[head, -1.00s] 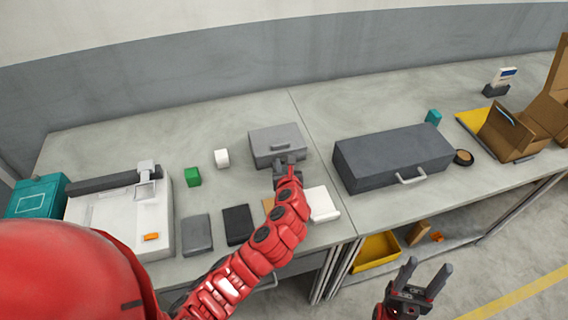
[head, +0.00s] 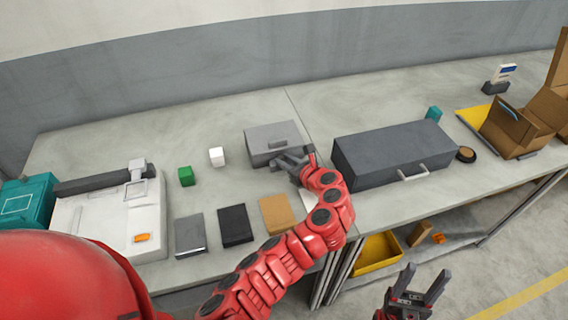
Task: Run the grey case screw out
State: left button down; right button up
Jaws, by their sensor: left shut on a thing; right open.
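A small grey case (head: 266,133) with a grey handle on its lid stands on the bench, left of the seam. My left gripper (head: 283,161) is at its front right side, with its fingers pointing left along the front face. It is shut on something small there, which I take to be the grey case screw. The screw itself is hidden by the fingers. My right gripper (head: 420,286) is open and empty, in front of the bench at the lower right.
A large dark grey case (head: 385,145) with a pale handle stands close on the right. Green (head: 186,176) and white (head: 217,156) blocks lie to the left. Black (head: 235,225), grey (head: 191,234) and tan (head: 277,213) flat pieces lie in front. A white machine (head: 110,220) stands far left.

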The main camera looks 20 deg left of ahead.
pick_arm(q)
jog(key=shift+n+g, duration=0.4)
jog(key=shift+g, duration=0.1)
jog(key=shift+f, duration=0.1)
jog(key=c, duration=0.7)
grip_release()
jog(key=shift+r+t, duration=0.2)
jog(key=shift+t, duration=0.1)
